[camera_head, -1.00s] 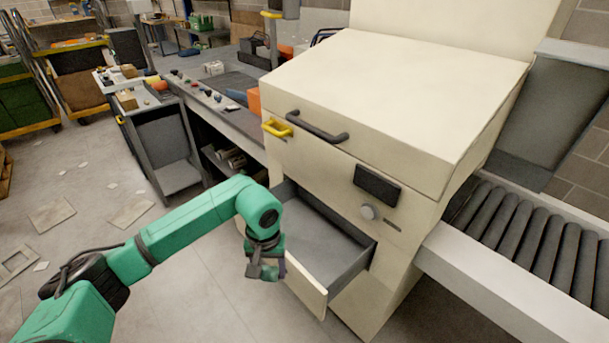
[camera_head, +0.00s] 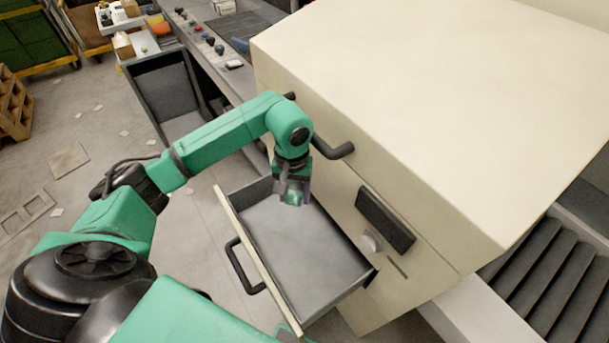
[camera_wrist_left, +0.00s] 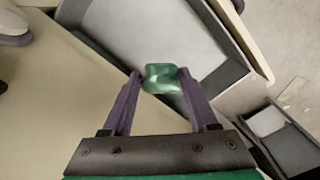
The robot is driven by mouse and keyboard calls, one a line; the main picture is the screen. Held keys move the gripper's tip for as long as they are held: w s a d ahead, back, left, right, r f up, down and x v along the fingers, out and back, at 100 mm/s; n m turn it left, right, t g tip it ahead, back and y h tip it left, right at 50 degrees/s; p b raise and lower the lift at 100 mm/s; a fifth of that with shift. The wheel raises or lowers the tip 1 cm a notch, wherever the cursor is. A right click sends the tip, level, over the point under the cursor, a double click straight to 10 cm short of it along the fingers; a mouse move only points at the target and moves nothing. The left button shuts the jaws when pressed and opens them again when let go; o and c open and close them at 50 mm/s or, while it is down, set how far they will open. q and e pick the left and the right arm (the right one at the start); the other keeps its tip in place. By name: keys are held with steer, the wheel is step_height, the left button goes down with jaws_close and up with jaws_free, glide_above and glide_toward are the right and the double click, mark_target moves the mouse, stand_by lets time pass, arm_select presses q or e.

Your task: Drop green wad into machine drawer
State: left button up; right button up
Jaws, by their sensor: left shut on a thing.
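The green wad (camera_wrist_left: 162,78) is a small crumpled piece between the purple fingertips in the left wrist view. It also shows at the fingertips in the head view (camera_head: 292,198). My left gripper (camera_head: 293,192) is shut on it, above the back part of the open machine drawer. The machine drawer (camera_head: 300,250) is pulled out of the cream machine, with a bare grey floor and a black handle on its front. The drawer also shows beyond the wad in the left wrist view (camera_wrist_left: 185,25). My right gripper is not in view.
The cream machine (camera_head: 390,110) stands right behind the drawer, with a black bar handle (camera_head: 335,150) close to my left wrist. A grey workbench (camera_head: 225,65) stands at the back left. Floor left of the drawer is mostly open.

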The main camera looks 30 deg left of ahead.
mark_target(295, 205)
arm_select(q)
steer(key=shift+w, duration=0.15)
steer(key=f+b, duration=0.1)
steer(key=f, duration=0.1)
steer(key=f+b, duration=0.1)
steer(key=f, duration=0.2)
steer(key=shift+s+b, duration=0.2)
steer(key=shift+b, duration=0.15)
steer(key=shift+f, duration=0.4)
steer(key=o, duration=1.4)
step_height(295, 205, up, 8)
steer(key=shift+f+b, duration=0.2)
steer(key=shift+b, duration=0.8)
steer(key=shift+f, duration=0.1)
